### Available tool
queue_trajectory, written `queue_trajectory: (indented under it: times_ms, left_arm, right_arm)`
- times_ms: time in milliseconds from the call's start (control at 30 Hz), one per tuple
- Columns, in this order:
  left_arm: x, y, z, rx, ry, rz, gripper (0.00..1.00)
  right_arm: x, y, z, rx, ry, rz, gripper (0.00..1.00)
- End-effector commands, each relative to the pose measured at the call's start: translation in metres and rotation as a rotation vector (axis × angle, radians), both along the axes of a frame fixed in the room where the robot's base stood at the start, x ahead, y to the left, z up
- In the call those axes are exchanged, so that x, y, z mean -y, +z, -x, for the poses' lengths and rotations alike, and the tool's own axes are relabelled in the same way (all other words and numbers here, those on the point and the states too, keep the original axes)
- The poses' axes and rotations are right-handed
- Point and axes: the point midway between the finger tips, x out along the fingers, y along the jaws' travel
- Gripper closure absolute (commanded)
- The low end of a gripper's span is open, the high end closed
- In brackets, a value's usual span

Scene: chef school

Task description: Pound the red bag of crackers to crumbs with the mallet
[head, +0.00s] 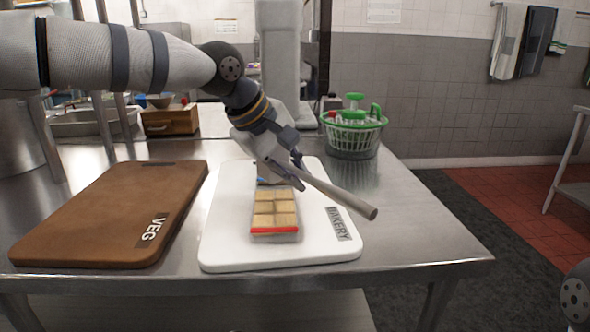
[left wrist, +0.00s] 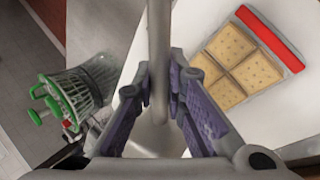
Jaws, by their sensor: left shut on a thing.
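The bag of crackers (head: 275,208) lies flat on the white BAKERY board (head: 226,232). It is clear, with a red strip along its near edge and square crackers that look whole. In the left wrist view the bag (left wrist: 243,62) is at upper right. My left gripper (head: 286,172) is shut on the mallet (head: 345,199), above the far part of the bag. The mallet's pale rod slants down to the right, clear of the bag in the picture. In the left wrist view the mallet (left wrist: 158,50) passes between the purple-padded fingers. I cannot make out its head. My right gripper is out of view.
A brown VEG board (head: 110,215) lies left of the white board. A green-and-white basket (head: 352,137) with green-topped items stands at the back right. A wooden box (head: 170,120) is at the back left. The steel table (head: 410,240) is bare at right.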

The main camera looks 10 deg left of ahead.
Motion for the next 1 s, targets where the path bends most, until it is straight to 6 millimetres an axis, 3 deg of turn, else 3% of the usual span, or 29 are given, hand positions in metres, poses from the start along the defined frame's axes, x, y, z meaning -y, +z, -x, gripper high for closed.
queue_trajectory:
  times_ms: [67, 333, 767, 867, 1000]
  left_arm:
    - [0.000, 0.000, 0.000, 0.002, 0.000, 0.000, 1.00]
    - [0.000, -0.035, 0.000, -0.002, 0.000, 0.000, 1.00]
    - [0.000, -0.040, 0.000, -0.002, 0.000, -0.001, 1.00]
    - [0.000, -0.032, 0.000, 0.000, 0.001, 0.001, 1.00]
    - [0.000, 0.001, -0.001, 0.005, 0.002, 0.002, 1.00]
  right_arm:
    - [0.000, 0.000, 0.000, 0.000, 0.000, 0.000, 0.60]
    - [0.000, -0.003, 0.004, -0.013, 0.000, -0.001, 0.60]
    - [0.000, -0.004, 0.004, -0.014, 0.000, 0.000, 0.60]
    - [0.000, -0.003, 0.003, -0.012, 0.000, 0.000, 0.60]
    - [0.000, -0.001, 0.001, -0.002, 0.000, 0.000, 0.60]
